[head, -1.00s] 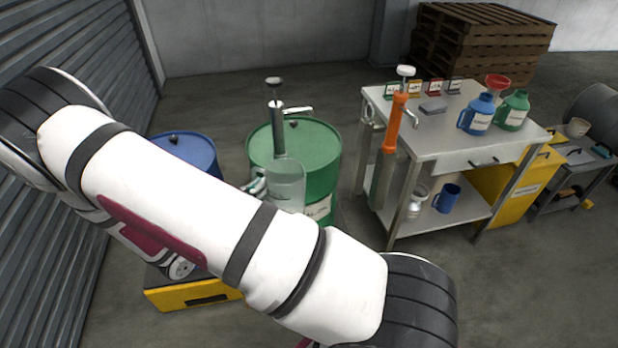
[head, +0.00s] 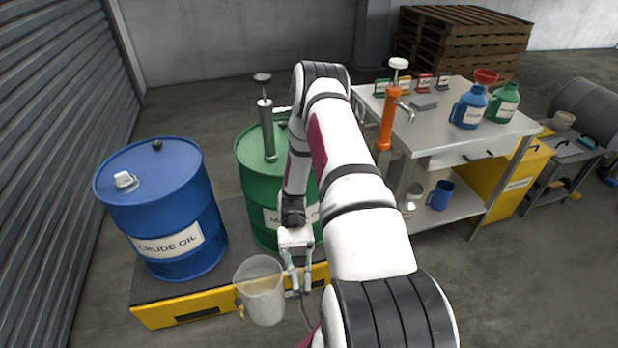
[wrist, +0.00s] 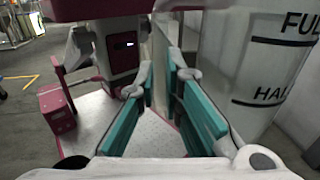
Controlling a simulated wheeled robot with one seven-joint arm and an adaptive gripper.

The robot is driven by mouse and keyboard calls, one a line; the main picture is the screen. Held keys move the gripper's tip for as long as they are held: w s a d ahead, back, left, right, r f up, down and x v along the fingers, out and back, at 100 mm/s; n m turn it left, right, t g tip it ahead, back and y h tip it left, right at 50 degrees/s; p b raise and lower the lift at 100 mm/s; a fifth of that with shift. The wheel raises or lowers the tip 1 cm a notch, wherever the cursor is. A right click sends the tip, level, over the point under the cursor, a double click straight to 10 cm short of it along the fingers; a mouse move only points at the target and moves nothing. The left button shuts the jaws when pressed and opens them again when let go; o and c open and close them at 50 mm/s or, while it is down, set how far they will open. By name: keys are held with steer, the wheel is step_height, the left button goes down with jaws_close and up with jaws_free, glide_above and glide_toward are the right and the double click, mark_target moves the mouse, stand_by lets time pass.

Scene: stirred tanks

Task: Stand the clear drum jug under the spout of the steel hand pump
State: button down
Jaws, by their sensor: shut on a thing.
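The clear drum jug (head: 262,292) is upright in front of the yellow-edged platform, at the lower middle of the head view. In the wrist view the jug (wrist: 262,70) fills the right side, with its FULL and HALF marks showing. My gripper (head: 298,283) is at the jug's right side, shut on the jug; the handle between its teal pads is mostly hidden. The pads also show in the wrist view (wrist: 172,108). The steel hand pump (head: 267,130) stands on the green drum (head: 258,185), behind and above the jug. Its spout (head: 283,110) is partly hidden by my arm.
A blue crude oil drum (head: 165,210) stands left of the green drum on the platform (head: 175,315). An orange pump (head: 388,122) stands beside the steel table (head: 450,125), which holds blue and green jugs. Open floor lies in front of the platform.

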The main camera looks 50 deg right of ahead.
steer(key=w+d+r+m+t+y+b, duration=0.1)
steer(key=w+d+m+t+y, duration=0.2)
steer(key=w+m+t, duration=0.45)
steer(key=w+d+r+m+t+y+b, duration=0.1)
steer(key=w+d+m+t+y, duration=0.3)
steer(key=t, duration=0.6)
steer(key=w+d+r+m+t+h, duration=0.2)
steer(key=d+m+t+h, duration=0.2)
steer(key=d, duration=0.3)
steer(key=w+d+r+m+t+h+b, duration=0.1)
steer(key=w+d+r+m+t+h, duration=0.1)
steer(key=d+m+t, duration=0.3)
steer(key=w+d+t+h, duration=0.1)
steer(key=d, duration=0.2)
steer(key=shift+w+t+h, duration=0.25)
steer(key=shift+t+h, duration=0.1)
steer(key=shift+h, duration=0.05)
steer(key=shift+s+d, duration=0.1)
steer(key=shift+d, duration=0.05)
steer(key=shift+w+d+f+b, duration=0.8)
steer(key=shift+w+d+b, duration=0.9)
steer(key=shift+w+d, duration=0.3)
steer(key=shift+w+d+f+b, duration=0.8)
steer(key=shift+w+d+b, duration=0.95)
steer(key=shift+w, duration=0.4)
steer(key=shift+w+d+f+b, duration=0.8)
steer(key=shift+w+d+b, duration=0.85)
steer(key=shift+w+d, duration=0.35)
